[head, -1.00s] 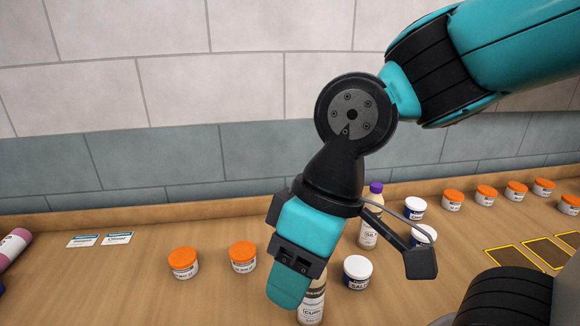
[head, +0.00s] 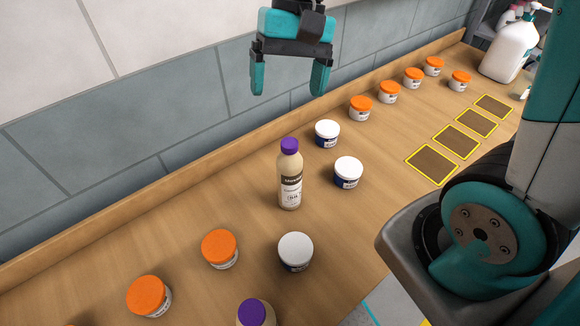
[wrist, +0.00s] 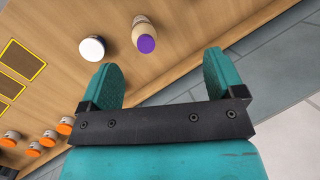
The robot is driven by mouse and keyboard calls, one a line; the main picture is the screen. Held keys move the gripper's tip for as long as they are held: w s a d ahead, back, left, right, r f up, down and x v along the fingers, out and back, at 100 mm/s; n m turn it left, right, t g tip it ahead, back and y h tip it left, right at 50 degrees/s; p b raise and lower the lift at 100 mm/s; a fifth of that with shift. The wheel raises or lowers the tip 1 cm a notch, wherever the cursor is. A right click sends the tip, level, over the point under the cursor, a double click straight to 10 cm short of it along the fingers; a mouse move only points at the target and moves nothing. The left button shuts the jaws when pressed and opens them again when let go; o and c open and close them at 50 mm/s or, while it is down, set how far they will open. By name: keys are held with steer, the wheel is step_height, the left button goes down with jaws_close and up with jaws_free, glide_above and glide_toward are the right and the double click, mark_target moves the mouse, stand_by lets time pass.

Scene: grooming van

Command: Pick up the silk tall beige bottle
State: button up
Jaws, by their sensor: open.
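The silk bottle (head: 290,183) is tall and beige with a purple cap and a dark and white label. It stands upright on the wooden counter in the middle of the head view. A purple-capped beige bottle, most likely the same one, shows in the wrist view (wrist: 144,34) beyond the fingertips. My gripper (head: 288,90) is open and empty, with its teal fingers pointing down. In the head view it appears above the bottle and apart from it. Both fingers also show in the wrist view (wrist: 162,64).
A second purple-capped bottle (head: 255,313) is cut off at the bottom edge. White-lidded jars (head: 348,172) (head: 327,133) (head: 295,251) stand near the silk bottle. Orange-lidded jars (head: 220,248) stand at the left and along the back. Yellow-outlined squares (head: 432,165) and a white pump bottle (head: 510,50) are right.

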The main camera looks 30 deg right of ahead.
steer(key=w+d+f+m+g+p, duration=0.1)
steer(key=w+d+m, duration=0.4)
steer(key=p, duration=0.2)
glide_toward(289, 152)
steer(key=shift+g, duration=0.3)
steer(key=f, duration=0.5)
steer(key=shift+s+f, duration=0.2)
steer(key=shift+s, duration=0.15)
steer(key=shift+w+p+x, duration=0.2)
steer(key=shift+p+x, duration=0.45)
steer(key=shift+x, duration=0.95)
steer(key=shift+w+p+x, duration=0.25)
steer(key=shift+p+x, duration=0.35)
steer(key=shift+x, duration=1.05)
steer(key=shift+a, duration=0.15)
steer(key=c, duration=1.5)
steer(key=shift+c, duration=0.2)
